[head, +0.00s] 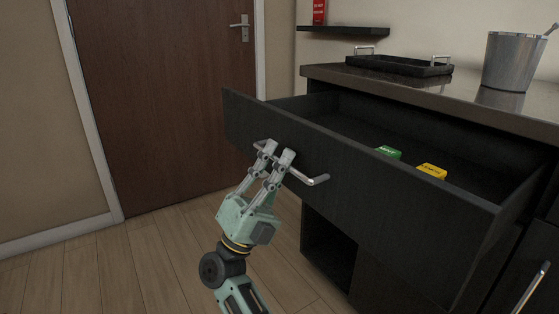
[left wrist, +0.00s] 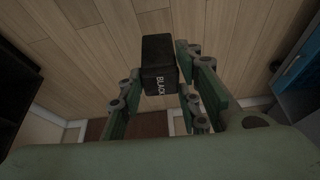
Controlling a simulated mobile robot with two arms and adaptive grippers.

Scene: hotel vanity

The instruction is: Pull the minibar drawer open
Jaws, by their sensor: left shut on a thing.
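The black minibar drawer (head: 355,185) is pulled far out from the cabinet. Its inside shows from above. My right gripper (head: 275,153) is at the left part of the metal bar handle (head: 315,181), with its fingers closed around the bar. A green box (head: 388,152) and a yellow box (head: 432,171) are in the drawer. My left gripper (left wrist: 160,72) shows only in the left wrist view and is shut on a small black box (left wrist: 159,58) lettered "BLACK", above the wood floor.
A dark counter (head: 430,88) above the drawer carries a black tray (head: 400,66) and a metal ice bucket (head: 512,62). A small shelf (head: 343,31) with a red item is on the wall. A brown door (head: 160,100) stands behind. The floor at left is clear.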

